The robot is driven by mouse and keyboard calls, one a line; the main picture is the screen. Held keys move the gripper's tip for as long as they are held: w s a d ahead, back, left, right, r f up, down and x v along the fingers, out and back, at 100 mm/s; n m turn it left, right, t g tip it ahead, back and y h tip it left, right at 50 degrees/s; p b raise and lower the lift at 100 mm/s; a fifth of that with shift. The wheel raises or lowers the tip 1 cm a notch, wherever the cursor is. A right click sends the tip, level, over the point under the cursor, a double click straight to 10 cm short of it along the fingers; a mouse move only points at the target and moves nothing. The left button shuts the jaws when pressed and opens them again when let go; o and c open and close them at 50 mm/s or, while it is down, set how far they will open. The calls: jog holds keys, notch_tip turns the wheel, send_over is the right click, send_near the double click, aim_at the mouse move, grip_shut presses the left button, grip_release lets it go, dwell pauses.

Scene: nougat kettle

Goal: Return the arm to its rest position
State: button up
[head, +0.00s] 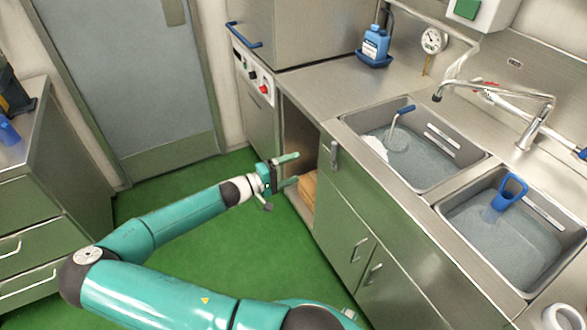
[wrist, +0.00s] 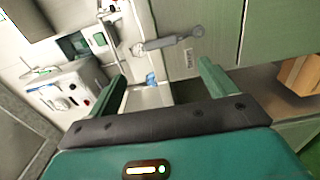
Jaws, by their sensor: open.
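My teal arm (head: 165,223) reaches from the lower left across the green floor toward the steel counter in the head view. My gripper (head: 289,169) is open and empty, in front of the open cabinet bay under the counter. In the wrist view the two green fingers of my gripper (wrist: 163,88) stand wide apart with nothing between them. I cannot tell from these views whether a finger touches the cabinet.
The open bay holds a brown box (head: 308,188). Cabinet doors (head: 345,215) and two water-filled sinks (head: 410,150) lie right of the gripper. A drawer unit (head: 35,190) stands at left. The green floor (head: 200,265) between is clear.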

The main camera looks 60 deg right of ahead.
dwell(0.4)
jog(key=s+a+f+m+y, duration=0.1)
jog(key=s+a+f+y, duration=0.1)
jog(key=a+f+y, duration=0.35)
jog(key=w+a+r+t+y, duration=0.2)
jog(key=a+y, duration=0.1)
jog(key=a, duration=0.4)
jog(key=w+a+r+t+y, duration=0.1)
jog(key=a+r+t+y, duration=0.15)
jog(key=a, duration=0.45)
jog(key=w+a+r+n+t+y, duration=0.1)
jog(key=a+r+n+t+y, duration=0.25)
jog(key=a+r, duration=0.75)
jog(key=s+a+r+n+t, duration=0.1)
jog(key=s+a+r+t, duration=0.2)
jog(key=a+r, duration=0.2)
jog(key=s+a+r+n+t+y, duration=0.1)
jog(key=s+a+r, duration=0.3)
jog(key=r, duration=0.5)
jog(key=shift+a+r+n+t, duration=0.35)
jog(key=shift+a+n+t, duration=0.2)
jog(key=shift+t, duration=0.35)
jog(key=shift+y, duration=0.25)
